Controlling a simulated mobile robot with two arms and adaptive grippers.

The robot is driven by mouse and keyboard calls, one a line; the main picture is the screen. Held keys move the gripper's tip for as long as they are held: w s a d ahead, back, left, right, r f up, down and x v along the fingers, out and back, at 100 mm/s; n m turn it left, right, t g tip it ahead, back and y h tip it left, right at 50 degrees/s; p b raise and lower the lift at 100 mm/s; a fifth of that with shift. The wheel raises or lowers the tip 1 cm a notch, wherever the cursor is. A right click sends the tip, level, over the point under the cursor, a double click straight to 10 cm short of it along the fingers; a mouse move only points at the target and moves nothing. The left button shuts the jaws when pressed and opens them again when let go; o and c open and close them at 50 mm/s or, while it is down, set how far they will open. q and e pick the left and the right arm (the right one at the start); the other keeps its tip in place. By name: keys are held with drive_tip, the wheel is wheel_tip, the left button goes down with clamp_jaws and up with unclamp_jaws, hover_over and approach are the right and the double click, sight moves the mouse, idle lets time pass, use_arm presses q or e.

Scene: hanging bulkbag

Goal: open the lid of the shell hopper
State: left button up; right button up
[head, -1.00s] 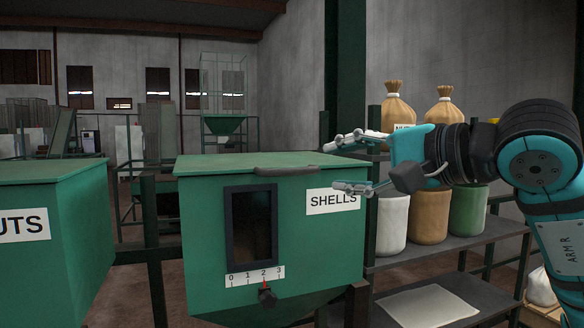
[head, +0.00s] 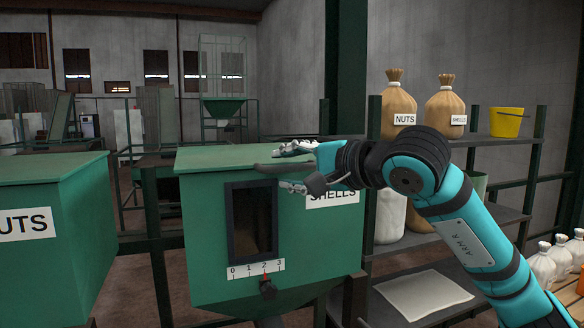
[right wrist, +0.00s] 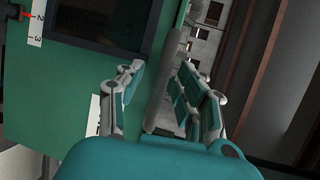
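The green shell hopper (head: 300,265) stands in the middle of the head view, its SHELLS label (head: 335,195) partly covered by my gripper. Its lid (head: 215,158) lies flat and shut. A dark handle (head: 266,167) sits along the lid's front edge. My right gripper (head: 284,168) is open at the handle, one finger above it and one below. In the right wrist view the open fingers (right wrist: 163,78) lie on either side of the grey handle bar (right wrist: 168,85). I cannot tell whether they touch it. My left gripper is not in view.
The green nuts hopper (head: 60,240) stands at the left, with a gap between the hoppers. A shelf (head: 500,152) at the right holds sacks (head: 397,100) and a yellow bucket (head: 506,123). White bags (head: 543,265) stand at the lower right.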

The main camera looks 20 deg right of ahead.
clamp_jaws()
idle(0.3)
